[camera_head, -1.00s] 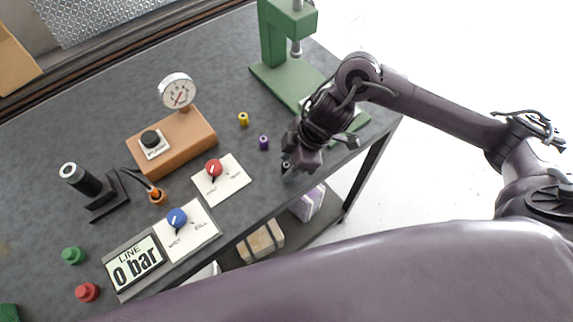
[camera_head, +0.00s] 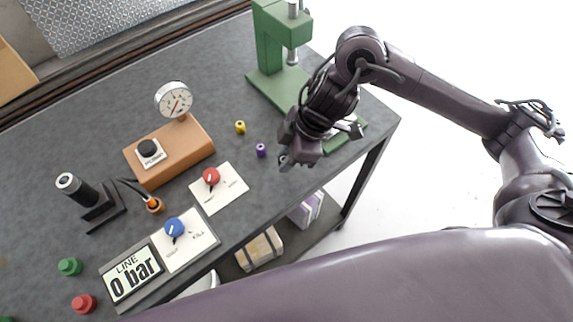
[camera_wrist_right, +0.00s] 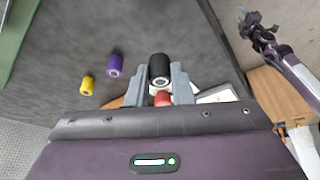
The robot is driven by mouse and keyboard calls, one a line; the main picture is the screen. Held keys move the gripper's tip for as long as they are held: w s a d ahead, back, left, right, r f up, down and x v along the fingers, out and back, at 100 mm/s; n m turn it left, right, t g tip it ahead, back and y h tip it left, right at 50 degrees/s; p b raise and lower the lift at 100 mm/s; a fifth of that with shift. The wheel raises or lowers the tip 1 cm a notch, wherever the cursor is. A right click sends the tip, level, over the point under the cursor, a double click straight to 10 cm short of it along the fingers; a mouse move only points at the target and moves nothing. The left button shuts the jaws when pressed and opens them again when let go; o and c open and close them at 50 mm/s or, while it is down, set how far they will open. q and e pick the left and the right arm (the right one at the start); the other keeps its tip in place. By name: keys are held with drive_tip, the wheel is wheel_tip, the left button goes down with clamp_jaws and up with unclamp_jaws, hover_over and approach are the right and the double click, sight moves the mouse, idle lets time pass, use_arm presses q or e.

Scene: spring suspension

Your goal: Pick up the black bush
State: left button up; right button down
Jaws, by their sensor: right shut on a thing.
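The black bush (camera_wrist_right: 160,68) is a small dark cylinder with a pale ring at its end, and it sits between the two grey fingers of my right gripper (camera_wrist_right: 158,86) in the right wrist view. My right gripper (camera_head: 284,160) is shut on it near the front right of the table; in the head view the bush is mostly hidden. The grip appears to be a little above the tabletop. A dark arm with a small gripper-like end (camera_wrist_right: 246,18), probably my left, shows at the upper right of the wrist view, too small to read its jaws.
A purple bush (camera_head: 261,150) and a yellow bush (camera_head: 240,127) stand left of my right gripper. The green press (camera_head: 270,50) is behind it. The red knob panel (camera_head: 220,190), the gauge block (camera_head: 170,152) and the black post stand (camera_head: 100,206) are farther left.

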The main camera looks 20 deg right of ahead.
wheel_tip(320, 180, up, 14)
drive_tip(key=p, duration=0.2)
drive_tip(key=shift+r, duration=0.2)
